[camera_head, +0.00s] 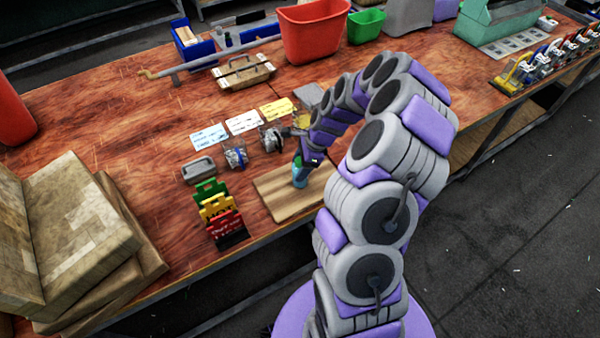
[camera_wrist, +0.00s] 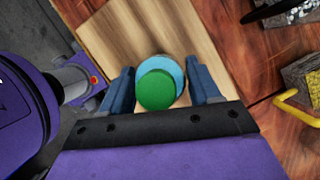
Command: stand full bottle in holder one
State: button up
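A light-blue bottle (camera_head: 300,174) stands on the pale wooden board (camera_head: 283,201) near the table's front edge. In the wrist view, its round green top (camera_wrist: 156,90) and light-blue body (camera_wrist: 172,68) show from above. My gripper (camera_head: 307,160) is down at the bottle. In the wrist view, my gripper's blue fingers (camera_wrist: 160,84) stand on either side of it. The bottle nearly fills the gap; whether both fingers press on it is unclear. I cannot tell which thing is holder one, nor how full the bottle is.
Round metal fixtures (camera_head: 272,138) stand behind the board, with coloured cards (camera_head: 243,122) beyond. Green, yellow and red stands (camera_head: 217,207) are left of the board. Stacked cardboard (camera_head: 75,235) fills the table's left end. A red bin (camera_head: 312,32) stands at the back.

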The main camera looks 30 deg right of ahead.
jog(key=c, duration=0.9)
jog(key=shift+o, duration=0.2)
jog(key=shift+r, duration=0.15)
